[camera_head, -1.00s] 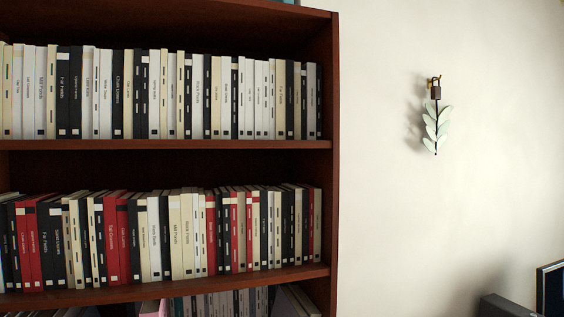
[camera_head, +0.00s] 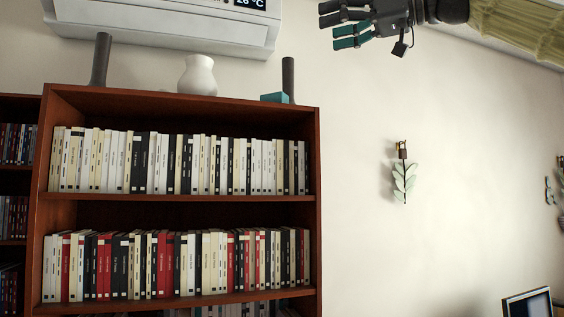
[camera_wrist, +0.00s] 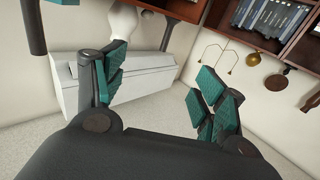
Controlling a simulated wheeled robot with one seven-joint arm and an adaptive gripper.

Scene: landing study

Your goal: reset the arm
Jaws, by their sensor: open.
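My gripper (camera_head: 336,26) shows at the top of the head view, black with teal pads. It is raised high in front of the wall, to the right of the air conditioner, with its fingers toward the left. Nothing is between the pads.
A brown bookshelf (camera_head: 180,198) full of books stands at left. On its top are a white vase (camera_head: 197,76), dark cylinders (camera_head: 101,60) and a teal box (camera_head: 274,97). A white air conditioner (camera_head: 170,25) hangs above. A leafy wall ornament (camera_head: 404,182) hangs at right.

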